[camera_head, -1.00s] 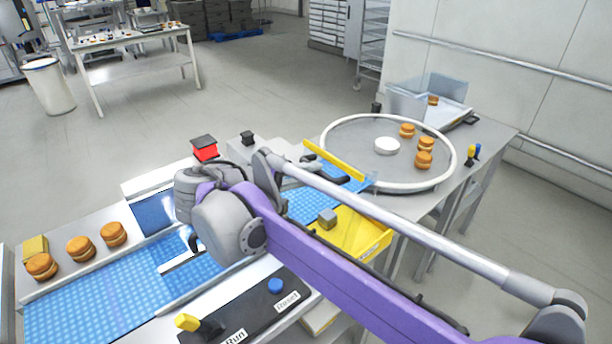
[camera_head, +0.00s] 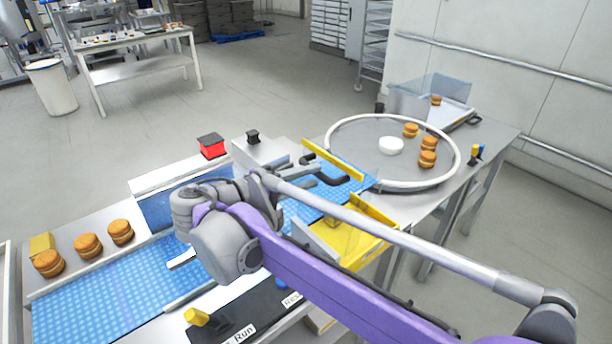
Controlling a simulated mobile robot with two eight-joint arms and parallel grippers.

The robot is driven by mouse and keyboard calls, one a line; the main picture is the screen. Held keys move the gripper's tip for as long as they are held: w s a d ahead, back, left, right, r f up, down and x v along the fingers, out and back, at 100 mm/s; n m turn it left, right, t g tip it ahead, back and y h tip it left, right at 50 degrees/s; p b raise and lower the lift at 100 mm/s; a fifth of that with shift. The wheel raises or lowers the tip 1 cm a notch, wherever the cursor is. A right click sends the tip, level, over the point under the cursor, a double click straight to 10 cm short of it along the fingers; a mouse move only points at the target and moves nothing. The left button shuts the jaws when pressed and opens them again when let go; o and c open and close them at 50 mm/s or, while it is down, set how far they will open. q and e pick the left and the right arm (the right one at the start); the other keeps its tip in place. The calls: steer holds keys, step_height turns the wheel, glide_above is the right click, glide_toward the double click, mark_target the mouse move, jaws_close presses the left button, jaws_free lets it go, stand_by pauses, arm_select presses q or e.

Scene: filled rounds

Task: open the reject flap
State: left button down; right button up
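The yellow reject chute (camera_head: 377,222) sits at the near side of the blue belt. A pale panel (camera_head: 312,238) shows at its left, partly behind my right arm; I cannot tell for sure whether it is the flap. The small grey block seen there earlier does not show now. My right arm, purple and grey, crosses from the lower right. Dark finger-like prongs of my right gripper (camera_head: 325,174) show past the arm, above the belt beside a yellow bar (camera_head: 333,159). They look apart, with nothing seen between them. My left gripper is not in view.
A round table (camera_head: 350,165) at the belt's end bears several filled rounds (camera_head: 428,159) and a white disc (camera_head: 391,145). Three more rounds (camera_head: 88,246) lie at the left.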

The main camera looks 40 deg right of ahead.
steer(key=o, duration=0.4)
steer(key=shift+d+f, duration=0.25)
steer(key=shift+f, duration=0.05)
steer(key=shift+a+r, duration=0.1)
steer(key=shift+a, duration=0.05)
steer(key=w+v, duration=0.1)
steer(key=v, duration=0.9)
steer(key=shift+s+a, duration=0.3)
steer(key=shift+s, duration=0.2)
